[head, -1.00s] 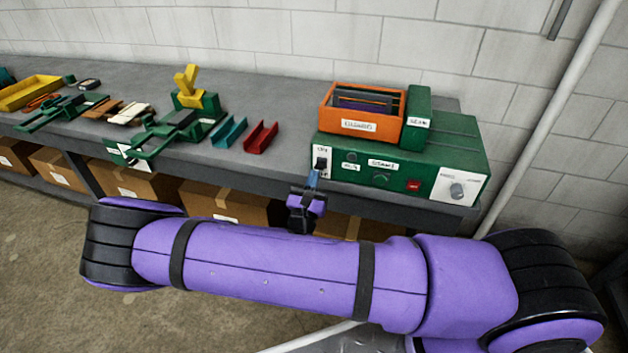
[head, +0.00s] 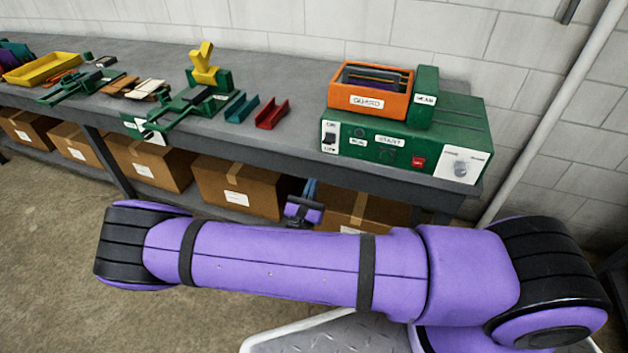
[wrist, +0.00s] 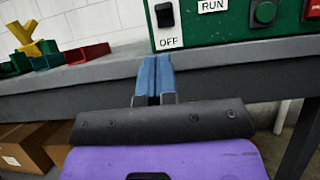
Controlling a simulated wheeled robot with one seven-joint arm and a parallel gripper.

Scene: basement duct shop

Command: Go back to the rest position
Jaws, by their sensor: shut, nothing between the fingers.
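My gripper (head: 310,187) is in front of the bench's front edge, below the green control box (head: 400,148), with my purple arm stretched across the foreground. In the wrist view its two blue fingers (wrist: 154,76) are together and hold nothing. They point at the bench edge beneath the OFF label of the box and do not appear to touch it.
The grey bench (head: 310,95) carries an orange bin (head: 367,101), a red channel piece (head: 271,113), a teal channel piece (head: 241,108), green fixtures and a yellow tray (head: 46,69). Cardboard boxes (head: 236,186) stand on the shelf below. Floor at the left is clear.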

